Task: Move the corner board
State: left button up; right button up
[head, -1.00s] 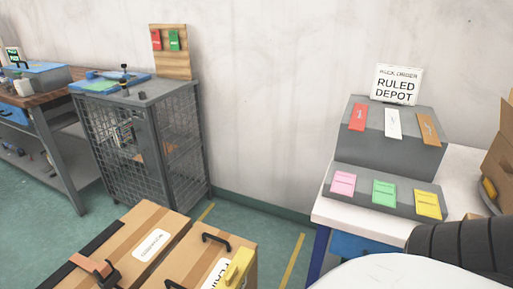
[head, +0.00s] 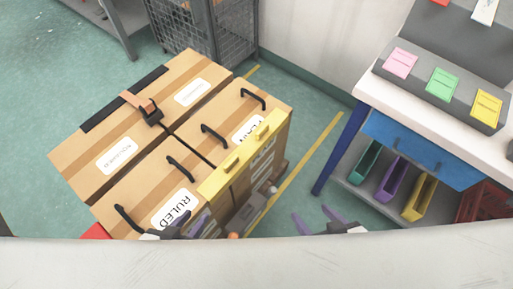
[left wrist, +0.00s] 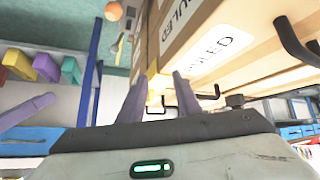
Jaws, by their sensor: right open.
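The yellow corner board (head: 246,152) lies along the front top edge of the cardboard boxes (head: 165,110) in the head view, with two small yellow grips on it. Its yellow end (left wrist: 153,84) shows beyond the fingers in the left wrist view. My left gripper (head: 188,226) is at the near end of the boxes, by the RULED label, and partly hidden by my own body. In the left wrist view its purple fingers (left wrist: 159,98) are spread apart. My right gripper (head: 318,219) is open and empty, to the right of the boxes, apart from the board.
Black handles (head: 212,134) stand up from the boxes. A white table (head: 365,85) with coloured cards and a blue drawer (head: 420,150) is at the right. Green floor with a yellow line (head: 312,158) lies between boxes and table. A wire cage (head: 220,30) stands behind.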

aim_at(219, 181)
jog(key=u, duration=0.45)
jog(key=k, duration=1.1)
jog(key=z, duration=0.65)
jog(key=i, duration=1.2)
jog(key=u, duration=0.1)
